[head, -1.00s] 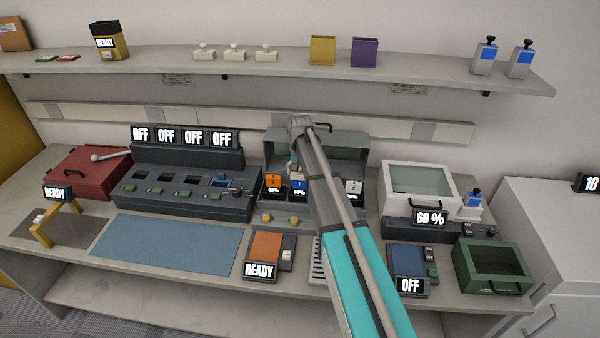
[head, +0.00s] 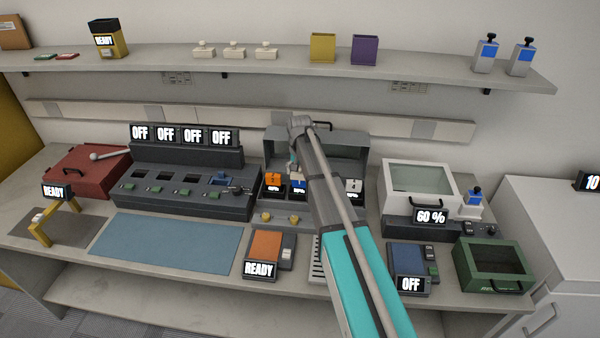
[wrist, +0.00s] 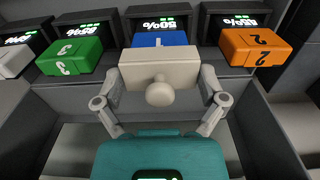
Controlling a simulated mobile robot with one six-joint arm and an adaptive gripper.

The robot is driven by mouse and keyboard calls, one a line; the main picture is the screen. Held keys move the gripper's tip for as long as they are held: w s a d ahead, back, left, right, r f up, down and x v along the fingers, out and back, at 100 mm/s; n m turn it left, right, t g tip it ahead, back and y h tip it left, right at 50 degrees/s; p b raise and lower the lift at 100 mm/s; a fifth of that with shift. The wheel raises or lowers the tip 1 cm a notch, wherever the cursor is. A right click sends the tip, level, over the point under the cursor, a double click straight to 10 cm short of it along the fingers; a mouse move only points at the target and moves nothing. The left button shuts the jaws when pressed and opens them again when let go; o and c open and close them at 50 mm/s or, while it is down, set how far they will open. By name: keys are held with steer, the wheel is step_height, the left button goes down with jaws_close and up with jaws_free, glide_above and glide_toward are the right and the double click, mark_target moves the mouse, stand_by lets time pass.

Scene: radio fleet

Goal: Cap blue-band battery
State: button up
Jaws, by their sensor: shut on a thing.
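The blue battery (wrist: 160,40) sits in a slot of the grey charging dock, between a green one and an orange one in the wrist view. In the head view the blue battery (head: 298,182) shows beside my arm. My gripper (wrist: 161,82) is shut on a beige cap (wrist: 150,68) with a round knob, one finger at each side. The cap is right in front of the blue battery and hides part of it. I cannot tell whether the two touch.
An orange battery (wrist: 262,46), a green battery (wrist: 75,52) and a white battery (wrist: 15,60) sit in neighbouring slots. The blue mat (head: 165,245) is clear.

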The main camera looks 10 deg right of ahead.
steer(key=shift+f+b, duration=0.65)
stand_by(1.4)
steer(key=o, duration=0.4)
stand_by(0.4)
steer(key=shift+r, duration=0.15)
steer(key=shift+r+p, duration=3.4)
steer(key=shift+p, duration=0.1)
jaws_close()
